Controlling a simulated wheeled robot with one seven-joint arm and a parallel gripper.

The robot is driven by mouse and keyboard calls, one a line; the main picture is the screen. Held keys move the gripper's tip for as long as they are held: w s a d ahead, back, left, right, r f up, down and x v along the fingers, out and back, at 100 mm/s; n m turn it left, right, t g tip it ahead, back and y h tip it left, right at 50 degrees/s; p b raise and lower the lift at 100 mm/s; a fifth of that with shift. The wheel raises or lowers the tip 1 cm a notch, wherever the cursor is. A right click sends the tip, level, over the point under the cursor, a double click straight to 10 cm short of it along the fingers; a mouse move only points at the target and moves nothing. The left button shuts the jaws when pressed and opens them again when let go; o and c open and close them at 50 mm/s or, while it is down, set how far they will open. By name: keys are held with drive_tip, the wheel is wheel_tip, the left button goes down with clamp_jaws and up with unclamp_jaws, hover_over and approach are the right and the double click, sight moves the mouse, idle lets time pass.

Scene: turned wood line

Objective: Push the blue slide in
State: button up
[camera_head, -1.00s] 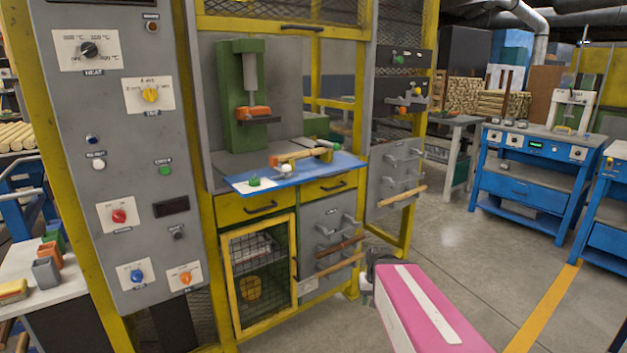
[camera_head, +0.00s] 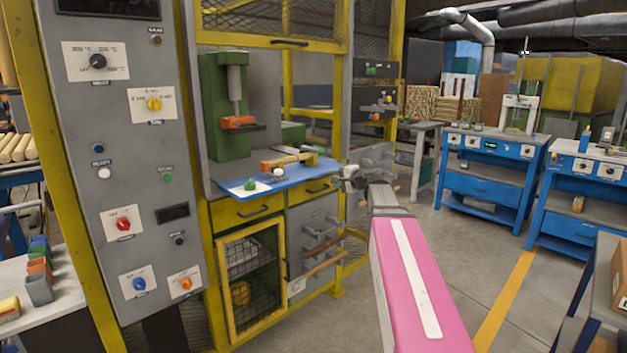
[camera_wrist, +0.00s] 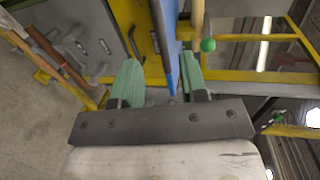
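The blue slide (camera_head: 290,177) is a flat blue board sticking out from the front of the press bench in the head view. A wooden piece, a green knob (camera_head: 250,184) and a pale knob lie on or over it. My gripper (camera_head: 347,178) is beside the slide's right end in the head view. In the wrist view the slide (camera_wrist: 171,45) shows edge-on as a blue strip beyond the gap between my green-padded fingers (camera_wrist: 160,75). The fingers are apart, with nothing clearly held. I cannot tell whether they touch the slide.
The green press (camera_head: 225,110) stands behind the slide. Yellow drawers (camera_head: 240,210) and a mesh door (camera_head: 250,270) are below. A grey control panel (camera_head: 120,180) stands at left. Tool handles (camera_head: 325,262) jut out below right. Open floor lies to the right, before blue benches (camera_head: 490,180).

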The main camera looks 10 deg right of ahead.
sight(322, 177)
drive_tip(key=x, duration=1)
drive_tip(key=shift+w+a, duration=0.15)
drive_tip(key=shift+w, duration=0.15)
clamp_jaws()
